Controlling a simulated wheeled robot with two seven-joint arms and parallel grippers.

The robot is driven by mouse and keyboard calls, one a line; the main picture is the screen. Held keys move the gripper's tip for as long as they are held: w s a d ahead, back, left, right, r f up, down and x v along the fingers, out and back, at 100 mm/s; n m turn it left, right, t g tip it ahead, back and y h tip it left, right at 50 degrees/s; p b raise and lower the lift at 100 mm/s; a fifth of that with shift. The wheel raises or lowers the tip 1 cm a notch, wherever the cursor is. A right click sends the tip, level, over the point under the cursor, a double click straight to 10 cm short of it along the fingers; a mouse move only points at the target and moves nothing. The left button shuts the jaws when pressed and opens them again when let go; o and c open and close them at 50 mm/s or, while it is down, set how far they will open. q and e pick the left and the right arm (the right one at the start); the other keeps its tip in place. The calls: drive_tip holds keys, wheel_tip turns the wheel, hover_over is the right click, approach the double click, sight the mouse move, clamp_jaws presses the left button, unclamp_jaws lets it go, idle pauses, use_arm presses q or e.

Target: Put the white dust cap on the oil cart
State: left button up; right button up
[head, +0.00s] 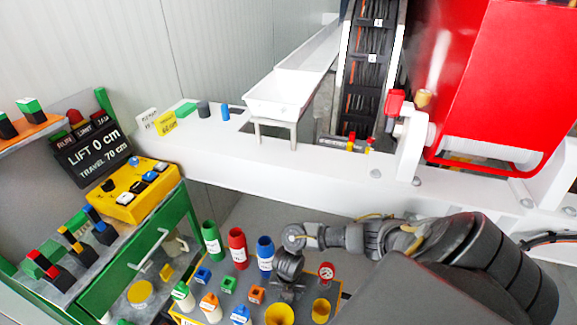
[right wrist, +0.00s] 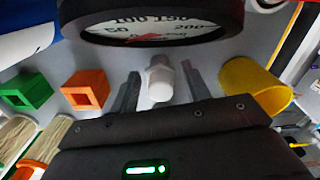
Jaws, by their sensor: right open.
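My right gripper (head: 288,290) is over the cart (head: 341,298) at the bottom of the head view, which carries bottles and small holders. In the right wrist view my right gripper (right wrist: 160,74) is open, with one finger on each side of a small white piece (right wrist: 160,85). That piece looks like the white dust cap, but the large gauge (right wrist: 150,25) is just beyond it, and I cannot tell whether it is the gauge's stem. A gap shows beside the fingers. In the head view the piece is hidden by the gripper. My left gripper is not in view.
Green (head: 211,240), red (head: 238,248) and blue (head: 265,253) cylinders stand left of my right gripper. A yellow funnel (head: 279,314) and a small gauge (head: 326,271) are close by. An orange square holder (right wrist: 86,91) and a yellow cup (right wrist: 255,88) flank the fingers.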

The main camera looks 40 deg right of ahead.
wheel_tip(320, 180, up, 11)
drive_tip(key=p, duration=0.3)
drive_tip(key=shift+r, duration=0.15)
idle(0.4)
